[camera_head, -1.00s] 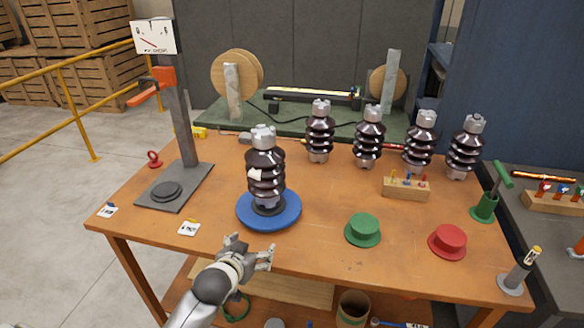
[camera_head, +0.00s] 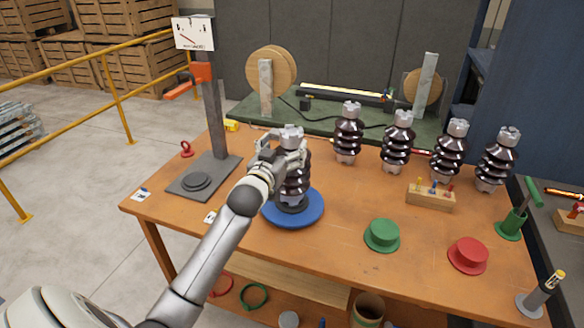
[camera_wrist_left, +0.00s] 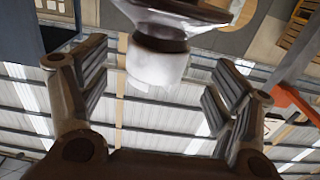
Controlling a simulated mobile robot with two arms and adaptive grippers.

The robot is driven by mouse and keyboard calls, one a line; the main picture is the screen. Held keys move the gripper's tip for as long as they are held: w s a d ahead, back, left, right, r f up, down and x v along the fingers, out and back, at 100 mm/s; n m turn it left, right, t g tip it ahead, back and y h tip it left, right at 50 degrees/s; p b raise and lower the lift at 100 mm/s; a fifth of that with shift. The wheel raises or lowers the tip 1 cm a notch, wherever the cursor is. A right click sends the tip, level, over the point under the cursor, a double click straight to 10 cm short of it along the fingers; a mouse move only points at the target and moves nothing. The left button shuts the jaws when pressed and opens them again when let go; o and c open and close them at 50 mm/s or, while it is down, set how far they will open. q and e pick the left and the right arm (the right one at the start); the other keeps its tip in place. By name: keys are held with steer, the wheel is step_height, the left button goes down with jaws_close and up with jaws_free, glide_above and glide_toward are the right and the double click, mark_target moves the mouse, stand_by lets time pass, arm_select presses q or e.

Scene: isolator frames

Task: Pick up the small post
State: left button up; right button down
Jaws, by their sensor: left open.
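A brown ribbed post insulator (camera_head: 297,186) with a grey metal cap stands upright on the blue turntable (camera_head: 315,213). My left gripper (camera_head: 283,148) is open, in front of this post's upper part, and hides some of it. In the left wrist view, the pale metal cap (camera_wrist_left: 157,65) shows between the spread fingers (camera_wrist_left: 155,100), apart from them. Several similar insulators stand in a row behind: one (camera_head: 348,135), another (camera_head: 397,143), a third (camera_head: 449,152) and one at the right (camera_head: 496,161). My right gripper is not in view.
A gauge stand (camera_head: 217,120) with a dark base is left of the turntable. A green hat-shaped piece (camera_head: 382,236), a red one (camera_head: 468,256) and a wooden peg block (camera_head: 430,199) are to the right. The orange tabletop (camera_head: 345,262) is clear at the front middle.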

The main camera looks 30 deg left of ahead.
arm_select(q)
steer(key=shift+w+a+r+p, duration=0.15)
steer(key=shift+w+p, duration=0.15)
steer(key=shift+w, duration=0.15)
steer(key=shift+d+f+p+x, duration=0.1)
steer(key=shift+p+x, duration=0.3)
steer(key=shift+x, duration=0.65)
steer(key=shift+d+f+p+x, duration=0.15)
steer(key=shift+p+x, duration=0.25)
steer(key=shift+x, duration=0.65)
steer(key=shift+c, duration=0.3)
jaws_close()
